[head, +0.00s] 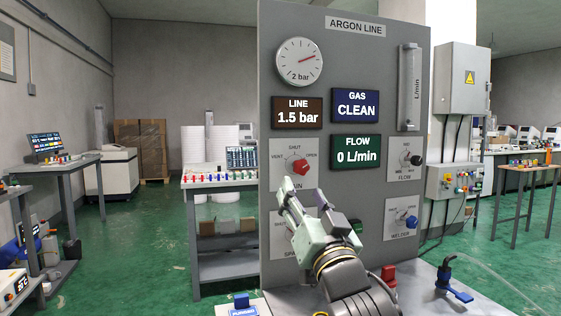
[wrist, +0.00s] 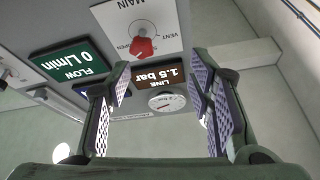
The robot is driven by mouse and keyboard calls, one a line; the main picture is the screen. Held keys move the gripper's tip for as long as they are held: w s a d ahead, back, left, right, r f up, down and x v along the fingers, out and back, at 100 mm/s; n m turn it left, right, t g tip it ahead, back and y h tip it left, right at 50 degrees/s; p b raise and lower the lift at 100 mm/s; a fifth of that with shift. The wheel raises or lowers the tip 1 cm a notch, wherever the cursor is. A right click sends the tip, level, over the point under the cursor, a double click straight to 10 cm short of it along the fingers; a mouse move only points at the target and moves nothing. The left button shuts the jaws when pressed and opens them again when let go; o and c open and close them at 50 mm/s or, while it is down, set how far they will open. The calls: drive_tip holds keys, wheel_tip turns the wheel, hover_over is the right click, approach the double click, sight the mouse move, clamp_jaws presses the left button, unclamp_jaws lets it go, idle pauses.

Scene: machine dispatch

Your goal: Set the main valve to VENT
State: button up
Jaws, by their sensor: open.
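The main valve is a red knob (head: 297,167) on a white plate on the grey ARGON LINE panel (head: 350,70). Its plate reads VENT at left, SHUT at top and OPEN at right. I cannot tell for certain which mark the knob points to. In the wrist view the red knob (wrist: 141,47) appears upside down, under the word MAIN, beyond the fingers. My gripper (head: 305,191) is open and empty, its fingertips just below the knob in the head view and apart from it. Both fingers (wrist: 160,88) show in the wrist view.
The panel displays read LINE 1.5 bar (head: 298,112), GAS CLEAN (head: 356,105) and FLOW 0 L/min (head: 356,150). A FLOW knob (head: 411,159) and a blue WELDER knob (head: 409,222) sit at right. My arm partly hides the lower left plate.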

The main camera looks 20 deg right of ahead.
sight(302, 170)
drive_tip(key=shift+m+h, duration=0.4)
drive_tip(key=shift+h, duration=0.2)
drive_tip(key=p+x, duration=0.1)
drive_tip(key=x, duration=0.2)
drive_tip(key=d+p+x, duration=0.1)
drive_tip(key=x, duration=0.2)
drive_tip(key=d+p+x, duration=0.1)
drive_tip(key=x, duration=0.2)
drive_tip(key=shift+w+d, duration=0.1)
drive_tip(key=shift+w, duration=0.15)
drive_tip(key=shift+w+r+p, duration=0.15)
drive_tip(key=shift+w+p, duration=0.15)
drive_tip(key=shift+w, duration=0.3)
drive_tip(key=shift+c, duration=0.4)
clamp_jaws()
